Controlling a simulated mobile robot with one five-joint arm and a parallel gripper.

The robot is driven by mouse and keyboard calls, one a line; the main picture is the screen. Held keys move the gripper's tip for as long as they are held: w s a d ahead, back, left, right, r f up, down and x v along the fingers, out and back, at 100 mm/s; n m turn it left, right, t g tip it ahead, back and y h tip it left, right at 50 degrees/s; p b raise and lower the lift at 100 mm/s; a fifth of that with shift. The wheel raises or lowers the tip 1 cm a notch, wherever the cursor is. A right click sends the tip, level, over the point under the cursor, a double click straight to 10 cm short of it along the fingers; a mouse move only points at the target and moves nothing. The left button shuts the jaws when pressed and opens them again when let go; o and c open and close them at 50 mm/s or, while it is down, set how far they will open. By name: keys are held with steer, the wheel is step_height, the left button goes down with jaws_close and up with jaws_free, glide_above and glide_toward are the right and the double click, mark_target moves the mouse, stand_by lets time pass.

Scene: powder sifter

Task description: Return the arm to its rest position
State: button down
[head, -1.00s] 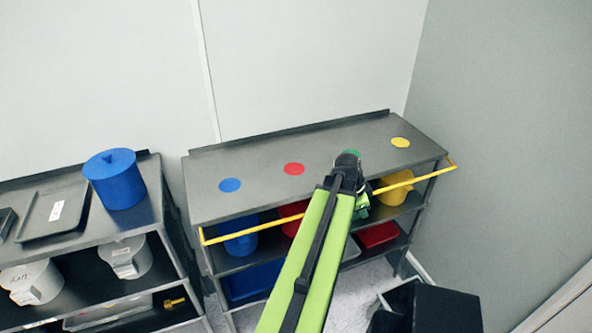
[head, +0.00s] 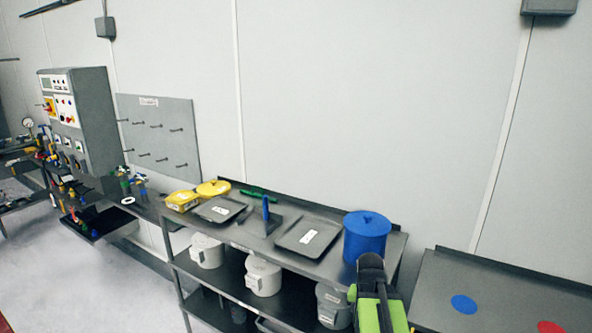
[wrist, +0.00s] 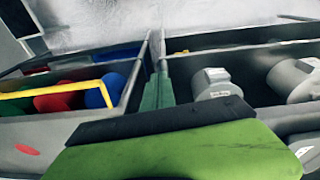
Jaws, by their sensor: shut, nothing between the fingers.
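My arm (head: 380,312), green with a dark joint, rises at the bottom right of the head view, in front of the right end of a dark shelf unit. It hides part of that unit. My gripper (wrist: 158,88) shows in the wrist view as two narrow green fingers side by side, shut and empty. In the head view it is mostly hidden behind the arm.
A blue lidded pot (head: 366,238) stands on the unit's top close behind my arm, beside a dark tray (head: 308,236). Grey pots (head: 263,276) stand below. A table with blue (head: 464,305) and red dots is at right. Floor at left is clear.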

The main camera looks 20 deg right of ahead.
steer(key=w+a+n+y, duration=0.1)
steer(key=w+a+n, duration=0.25)
steer(key=a, duration=0.95)
steer(key=w+a+n+y, duration=0.15)
steer(key=a+n, duration=0.35)
steer(key=a, duration=0.8)
step_height(320, 180, down, 17)
steer(key=s+a+g+b, duration=0.1)
steer(key=s+b, duration=0.1)
steer(key=b, duration=1.5)
steer(key=shift+s+f+h, duration=0.2)
steer(key=shift+s+h, duration=0.1)
steer(key=shift+h, duration=0.15)
